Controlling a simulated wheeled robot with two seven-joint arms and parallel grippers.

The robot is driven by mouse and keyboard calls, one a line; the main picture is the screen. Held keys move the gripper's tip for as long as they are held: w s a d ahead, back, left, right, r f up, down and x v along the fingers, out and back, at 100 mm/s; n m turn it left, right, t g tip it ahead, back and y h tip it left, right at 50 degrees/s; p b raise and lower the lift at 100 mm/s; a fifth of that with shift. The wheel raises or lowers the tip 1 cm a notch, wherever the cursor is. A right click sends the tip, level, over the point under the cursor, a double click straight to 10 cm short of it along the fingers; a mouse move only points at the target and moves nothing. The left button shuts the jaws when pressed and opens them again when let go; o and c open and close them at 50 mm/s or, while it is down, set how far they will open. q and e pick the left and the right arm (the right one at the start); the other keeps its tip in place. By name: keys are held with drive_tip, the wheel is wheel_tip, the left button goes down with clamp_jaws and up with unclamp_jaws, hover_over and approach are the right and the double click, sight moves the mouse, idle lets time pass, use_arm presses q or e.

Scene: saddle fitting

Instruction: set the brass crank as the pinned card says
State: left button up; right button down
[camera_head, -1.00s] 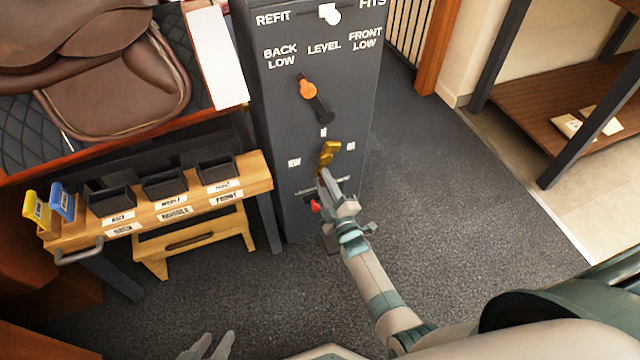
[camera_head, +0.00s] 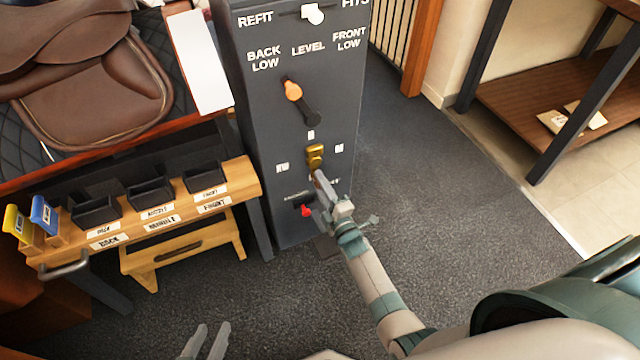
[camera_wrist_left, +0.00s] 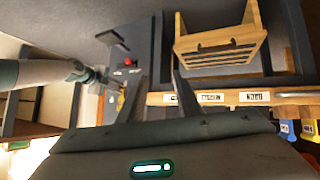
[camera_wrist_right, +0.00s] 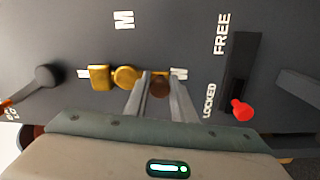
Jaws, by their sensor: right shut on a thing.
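The brass crank (camera_head: 315,156) is on the front of the dark cabinet (camera_head: 345,110), its brass block toward the label above it. The right wrist view shows the brass block (camera_wrist_right: 100,77) and hub up close. My right gripper (camera_wrist_right: 158,88) is shut on the crank's dark end. In the head view my right gripper (camera_head: 320,180) is just below the brass. Labels sit around the crank; the one on its right (camera_wrist_right: 123,20) reads M. My left gripper (camera_head: 206,343) is open and empty, low in the head view. I cannot make out a pinned card's writing.
A red knob (camera_wrist_right: 242,110) sits at the LOCKED end of its slot. An orange-tipped lever (camera_head: 293,91) leans toward BACK LOW. A white knob (camera_head: 313,14) is between REFIT and FITS. A wooden bench with black bins (camera_head: 152,190) stands left. Floor to the right is clear.

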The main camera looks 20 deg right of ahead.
drive_tip(key=c, duration=1.8)
unclamp_jaws()
drive_tip(key=shift+s, duration=0.15)
